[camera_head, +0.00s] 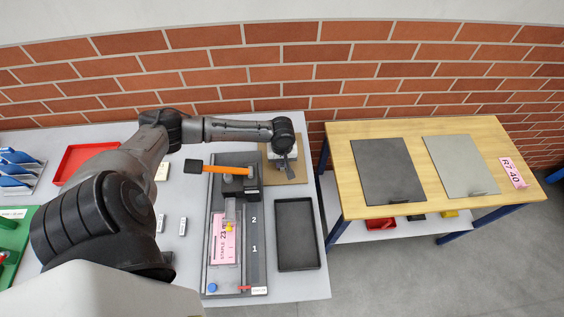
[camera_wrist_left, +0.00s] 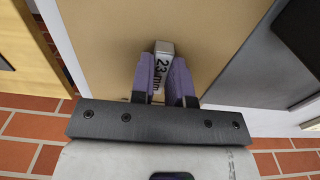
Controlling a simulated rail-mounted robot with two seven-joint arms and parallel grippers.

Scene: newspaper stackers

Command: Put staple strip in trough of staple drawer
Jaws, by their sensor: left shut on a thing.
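My left gripper (camera_head: 287,170) is over the brown board at the back right of the white table. In the left wrist view its purple-padded fingers (camera_wrist_left: 164,80) are shut on a small silver-grey staple strip (camera_wrist_left: 163,48) marked "23". The strip lies between the pads, against the brown background; I cannot tell whether it touches the board. The long dark stapler (camera_head: 255,215) stands left of the gripper, with an orange handle (camera_head: 225,170). A staple drawer (camera_head: 228,245) with clear sides and a pink "STAPLE 23" label is at its front. Its trough is too small to make out. My right gripper is not in view.
The brown board (camera_head: 296,177) lies beside the stapler. An empty black tray (camera_head: 296,235) is right of the stapler. Small grey blocks (camera_head: 182,226) lie to its left. A red tray (camera_head: 82,160) is farther left. A wooden table (camera_head: 420,205) with two plates stands right.

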